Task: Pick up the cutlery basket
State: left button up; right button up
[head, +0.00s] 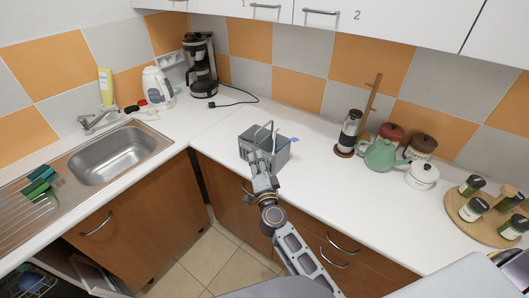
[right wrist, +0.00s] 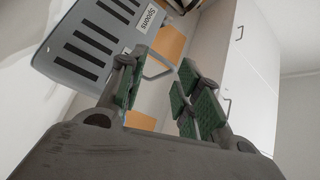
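The cutlery basket (head: 272,148) is a grey box with a raised handle, standing on the white counter near its front edge in the head view. In the right wrist view the basket (right wrist: 88,45) shows dark slots and a "Spoons" label at upper left. My right gripper (head: 262,164) is at the basket's near side and hides part of it. In the right wrist view my right gripper (right wrist: 157,90) has its green-padded fingers apart. Part of the handle (right wrist: 156,66) shows between them, not clasped; its exact depth is unclear. My left gripper is not in view.
A sink (head: 120,153) is at left, with a kettle (head: 158,88) and coffee maker (head: 201,65) behind. A teapot (head: 381,154), French press (head: 349,133) and jars on a round board (head: 484,222) stand at right. Counter around the basket is mostly clear.

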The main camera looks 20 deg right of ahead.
aim_at(264, 126)
jog(key=shift+s+d+r+m+g+h, duration=0.1)
jog(key=shift+d+r+m+g+h, duration=0.3)
jog(key=shift+r+m, duration=0.5)
jog(key=shift+s+d+r+m+g+h, duration=0.1)
jog(key=shift+d+r+m+g+h, duration=0.1)
jog(key=shift+d+r+m+h, duration=0.7)
jog(key=shift+d+r+m+g+h, duration=0.1)
jog(key=shift+r+m+g+h, duration=0.25)
jog(key=shift+r+m, duration=0.6)
jog(key=shift+w+f+m, duration=0.2)
jog(key=shift+f+m, duration=0.05)
jog(key=x, duration=0.8)
jog(key=shift+w, duration=0.15)
jog(key=shift+p+x, duration=0.3)
jog(key=shift+x, duration=2.3)
jog(key=shift+a, duration=0.15)
